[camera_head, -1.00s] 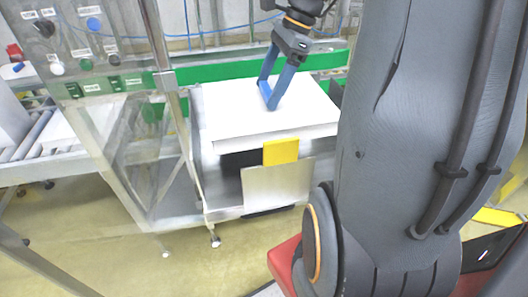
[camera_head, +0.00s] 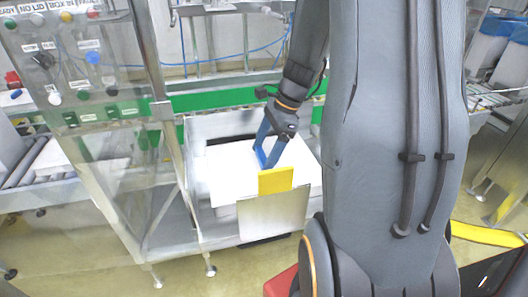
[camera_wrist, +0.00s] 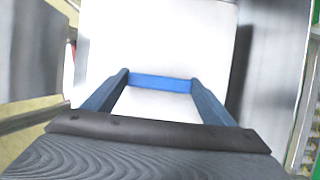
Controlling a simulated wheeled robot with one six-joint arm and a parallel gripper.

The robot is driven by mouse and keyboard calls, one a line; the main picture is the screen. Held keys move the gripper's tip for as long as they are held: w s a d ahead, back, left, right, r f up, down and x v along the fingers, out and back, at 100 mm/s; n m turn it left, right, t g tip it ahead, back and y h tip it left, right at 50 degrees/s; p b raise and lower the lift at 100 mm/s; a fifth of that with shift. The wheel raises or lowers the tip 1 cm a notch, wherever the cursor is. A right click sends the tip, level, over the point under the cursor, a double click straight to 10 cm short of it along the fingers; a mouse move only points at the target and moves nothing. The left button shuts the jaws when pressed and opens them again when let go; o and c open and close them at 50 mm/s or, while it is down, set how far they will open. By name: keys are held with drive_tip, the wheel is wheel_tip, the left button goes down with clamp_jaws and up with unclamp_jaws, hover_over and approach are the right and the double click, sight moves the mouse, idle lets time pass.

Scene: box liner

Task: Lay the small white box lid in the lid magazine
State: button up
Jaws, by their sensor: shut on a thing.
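The white box lid (camera_head: 232,180) lies about flat, low in the metal lid magazine (camera_head: 198,130), behind the yellow block (camera_head: 275,181) and the upright front plate (camera_head: 273,216). My gripper (camera_head: 264,164) reaches down from above with its blue fingers on the lid, shut on it. In the wrist view my gripper (camera_wrist: 162,84) shows its blue fingers against the white lid (camera_wrist: 155,40), which fills the middle. The lid's near edge is partly hidden by the block and plate. I cannot tell whether the lid rests on the magazine's floor or on other lids.
A control panel (camera_head: 65,60) with buttons stands on a metal frame at the left. A roller conveyor (camera_head: 40,160) lies behind it. A green rail (camera_head: 225,98) runs behind the magazine. My arm hides the area to the right.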

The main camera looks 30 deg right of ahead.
drive_tip(key=shift+f, duration=0.2)
drive_tip(key=o, duration=1.2)
drive_tip(key=shift+c, duration=0.2)
drive_tip(key=shift+r, duration=0.1)
drive_tip(key=b+v, duration=0.2)
drive_tip(key=v, duration=1)
